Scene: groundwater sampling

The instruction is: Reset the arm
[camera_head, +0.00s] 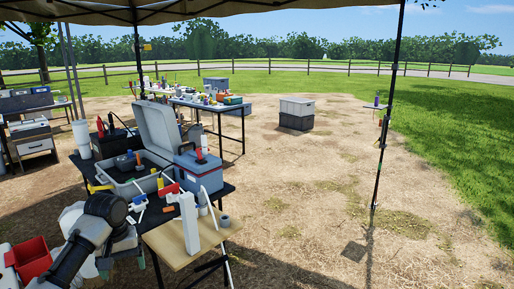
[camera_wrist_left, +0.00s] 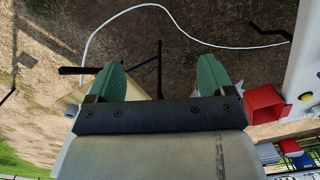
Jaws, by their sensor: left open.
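My left arm (camera_head: 91,236) comes in from the lower left in the head view, beside the front table. Its fingertips are hard to make out there. In the left wrist view, my left gripper (camera_wrist_left: 160,80) shows two green fingers set wide apart, with nothing held between them. Bare ground and a thin white hose (camera_wrist_left: 180,25) lie beyond the fingers. My right gripper is not in either view.
A wooden board (camera_head: 166,246) carrying a white upright post (camera_head: 189,222) stands right of my left arm. Behind are an open grey case (camera_head: 157,128) and a blue-grey cooler (camera_head: 197,172). A red bin (camera_head: 31,262) is lower left. Ground at right is mostly free, with a canopy pole (camera_head: 386,120).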

